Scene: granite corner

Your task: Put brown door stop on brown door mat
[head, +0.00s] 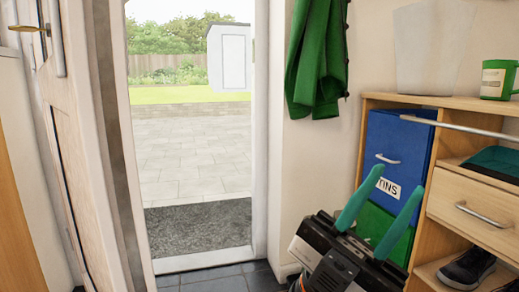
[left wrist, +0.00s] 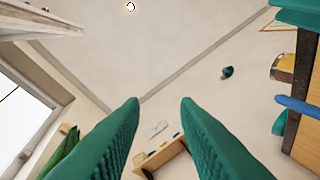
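No brown door stop is visible in either view. A dark grey, speckled mat (head: 198,228) lies just beyond the doorway in the head view; I see no mat that is clearly brown. My left gripper (head: 400,178) is at the lower right of the head view, in front of the shelf unit. Its two teal fingers point upward and stand apart, with nothing between them. In the left wrist view the gripper (left wrist: 161,103) is also open and empty, facing the upper wall and ceiling. My right gripper is not in view.
An open door (head: 70,150) stands left of the doorway. A wooden shelf unit (head: 424,185) at right holds a blue box (head: 394,145), a green mug (head: 497,80) and a dark shoe (head: 466,268). A green coat (head: 316,60) hangs on the wall. The doorway is clear.

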